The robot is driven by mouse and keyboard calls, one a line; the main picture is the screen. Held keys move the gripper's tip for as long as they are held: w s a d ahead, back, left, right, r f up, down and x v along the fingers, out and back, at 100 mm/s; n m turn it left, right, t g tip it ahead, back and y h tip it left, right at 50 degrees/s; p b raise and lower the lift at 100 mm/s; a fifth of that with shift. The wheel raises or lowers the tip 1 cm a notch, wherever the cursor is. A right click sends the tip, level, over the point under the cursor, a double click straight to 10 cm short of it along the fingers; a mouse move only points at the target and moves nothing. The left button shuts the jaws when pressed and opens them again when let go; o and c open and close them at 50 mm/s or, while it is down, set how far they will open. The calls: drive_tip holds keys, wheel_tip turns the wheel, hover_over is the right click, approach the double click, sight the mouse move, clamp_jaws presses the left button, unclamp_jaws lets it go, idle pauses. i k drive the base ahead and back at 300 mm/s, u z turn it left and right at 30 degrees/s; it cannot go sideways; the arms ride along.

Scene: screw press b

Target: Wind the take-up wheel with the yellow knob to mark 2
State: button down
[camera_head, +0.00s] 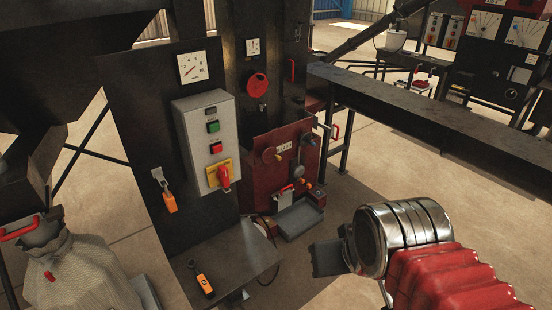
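A small round yellowish-brown wheel or knob (268,155) is on the front of the dark red machine (262,185), in the middle of the view. A small pale scale plate (284,147) is just right of it; its marks are too small to read. I cannot tell for sure that this is the take-up wheel. My gripper (327,258) is at the lower right, at the end of my silver wrist and red arm. It appears as a dark block, apart from the machine and nearer to the camera. Its fingers cannot be told apart, and nothing is visibly held.
A red round wheel (257,84) is on the dark panel above. A grey control box (205,140) with a red-yellow switch is at left. A grey tray (300,217) stands below the machine. A long dark bench (440,125) runs right. A sack (80,275) stands lower left.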

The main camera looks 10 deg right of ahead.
sight(270, 154)
drive_tip(key=u, duration=0.1)
drive_tip(key=i, duration=1)
drive_tip(key=u, duration=2.4)
drive_tip(key=k, duration=0.5)
drive_tip(key=u, duration=0.05)
